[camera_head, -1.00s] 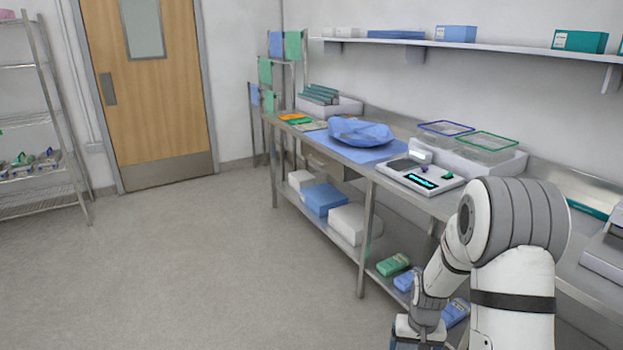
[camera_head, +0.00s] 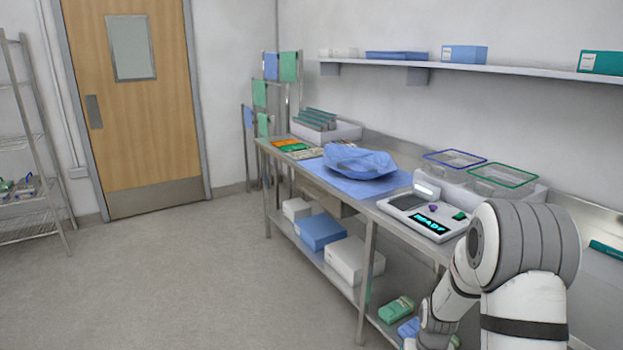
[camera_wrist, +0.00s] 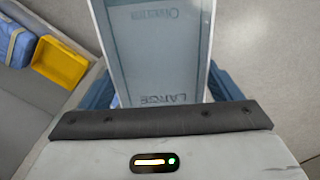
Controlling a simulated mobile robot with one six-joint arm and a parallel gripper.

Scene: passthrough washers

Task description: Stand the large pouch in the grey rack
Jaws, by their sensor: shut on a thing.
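The large pouch (camera_wrist: 155,45) fills the top middle of the wrist view. It is pale blue-grey and flat with a white edge, and its lettering, which includes "LARGE", appears inverted. My gripper (camera_wrist: 160,92) is shut on it, with blue fingers showing at both sides. The pouch's far end runs out of the picture. In the head view my gripper is below the frame and the pouch is not seen. A pale grey rack (camera_head: 345,132) stands at the far end of the steel bench, with several slanted, teal-edged pieces in it. My gripper is well away from it.
The bench (camera_head: 385,208) also holds a blue wrapped bundle (camera_head: 357,162), a device reading "READY" (camera_head: 430,217) and two wire-rimmed baskets (camera_head: 500,177). Boxes sit on its lower shelf. The floor (camera_head: 200,275) left of the bench is clear. A yellow bin (camera_wrist: 57,62) shows in the wrist view.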

